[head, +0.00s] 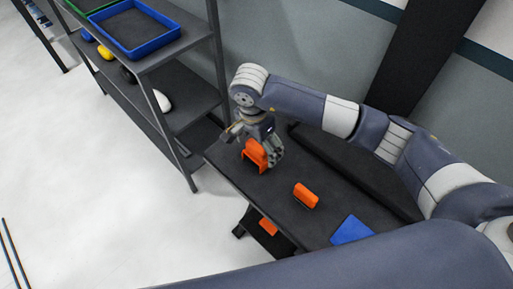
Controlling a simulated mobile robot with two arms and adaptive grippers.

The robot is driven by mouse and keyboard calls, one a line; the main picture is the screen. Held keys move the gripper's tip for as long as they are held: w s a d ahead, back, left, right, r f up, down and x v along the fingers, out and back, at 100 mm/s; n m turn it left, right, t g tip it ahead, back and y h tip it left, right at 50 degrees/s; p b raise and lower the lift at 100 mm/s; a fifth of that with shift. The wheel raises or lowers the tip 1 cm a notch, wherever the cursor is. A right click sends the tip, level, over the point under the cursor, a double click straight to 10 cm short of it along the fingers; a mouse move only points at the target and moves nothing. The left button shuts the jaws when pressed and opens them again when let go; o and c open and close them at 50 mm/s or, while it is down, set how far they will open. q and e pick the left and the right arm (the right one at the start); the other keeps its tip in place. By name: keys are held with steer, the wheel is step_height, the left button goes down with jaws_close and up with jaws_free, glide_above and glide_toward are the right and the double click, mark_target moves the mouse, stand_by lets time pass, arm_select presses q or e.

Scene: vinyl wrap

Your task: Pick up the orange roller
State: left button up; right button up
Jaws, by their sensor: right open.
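An orange piece (255,154), by its frame-like shape perhaps the roller, is at the far left end of the dark table (237,176). My right gripper (258,146) is right above and behind it, pointing down. The gripper is open, and its fingers partly hide the piece's top and right side. I cannot tell whether they touch it. A second orange block-like piece (306,196) lies apart, nearer the middle of the table. My left gripper is out of view.
A blue flat piece (351,230) lies on the table's near right part. Another orange item (268,226) is lower, under the table's front edge. A shelf rack (187,107) with a blue tray (179,32) stands left. Floor at left is clear.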

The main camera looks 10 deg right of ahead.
mark_target(257, 154)
steer(key=shift+w+f, duration=0.1)
steer(key=shift+f, duration=0.3)
steer(key=shift+w+f, duration=0.15)
steer(key=shift+f, duration=0.15)
step_height(257, 154, down, 4)
steer(key=shift+w+a+f+p, duration=0.1)
steer(key=shift+w+p, duration=0.05)
steer(key=shift+p, duration=0.9)
steer(key=shift+f, duration=0.2)
steer(key=shift+w, duration=0.1)
steer(key=c, duration=0.8)
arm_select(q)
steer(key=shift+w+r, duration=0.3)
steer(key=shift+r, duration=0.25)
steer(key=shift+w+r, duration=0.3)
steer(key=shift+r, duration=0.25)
arm_select(e)
steer(key=c, duration=0.4)
